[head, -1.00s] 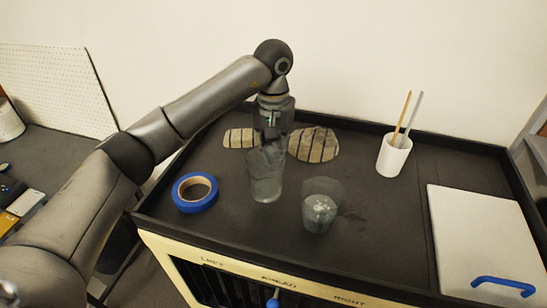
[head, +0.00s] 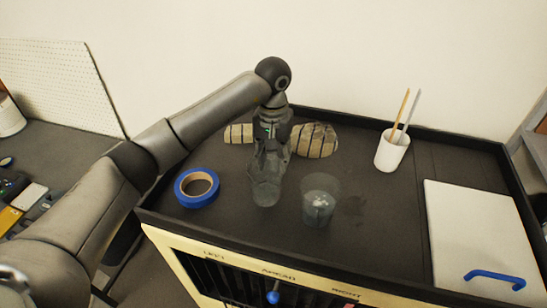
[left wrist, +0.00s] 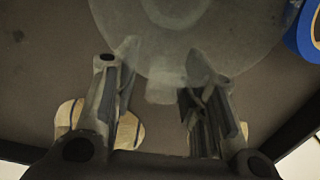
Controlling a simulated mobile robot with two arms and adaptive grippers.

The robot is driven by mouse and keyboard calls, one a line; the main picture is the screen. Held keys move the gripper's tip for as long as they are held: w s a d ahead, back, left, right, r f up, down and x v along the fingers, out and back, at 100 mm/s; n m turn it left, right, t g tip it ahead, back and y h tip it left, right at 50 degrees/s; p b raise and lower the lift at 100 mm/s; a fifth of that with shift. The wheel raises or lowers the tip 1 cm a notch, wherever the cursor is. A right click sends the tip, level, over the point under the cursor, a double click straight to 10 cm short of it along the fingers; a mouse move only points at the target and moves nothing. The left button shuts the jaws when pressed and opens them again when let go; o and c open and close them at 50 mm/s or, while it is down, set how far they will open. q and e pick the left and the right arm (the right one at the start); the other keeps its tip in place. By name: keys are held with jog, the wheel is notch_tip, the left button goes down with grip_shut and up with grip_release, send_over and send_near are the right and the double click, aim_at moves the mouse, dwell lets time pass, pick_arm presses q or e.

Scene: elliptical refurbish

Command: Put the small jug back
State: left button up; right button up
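Two clear grey vessels stand on the dark cart top; which one is the small jug is hard to tell. One clear vessel (head: 265,192) is directly below and in front of my left gripper (head: 269,160), which partly covers its upper part. The other clear vessel (head: 320,203) stands upright just to its right. In the left wrist view a large round translucent vessel (left wrist: 205,35) with a short tab fills the upper middle. There my left gripper (left wrist: 165,70) has its fingers apart, their tips overlapping the vessel's near edge. Contact is unclear. My right gripper is out of view.
Blue tape (head: 197,188) lies left of the vessels. Striped stone-like pieces (head: 314,140) lie behind. A white cup with sticks (head: 392,151) stands right, beside a white board with a blue handle (head: 480,235). A raised rim (head: 430,133) edges the cart.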

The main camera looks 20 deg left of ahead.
pick_arm(q)
jog(key=shift+r, duration=0.25)
jog(key=shift+w+r, duration=0.1)
jog(key=shift+r, duration=0.1)
notch_tip(320, 180, up, 10)
jog(key=b, duration=0.3)
jog(key=shift+r+b, duration=0.25)
jog(key=shift+b, duration=0.05)
jog(key=shift+r, duration=0.5)
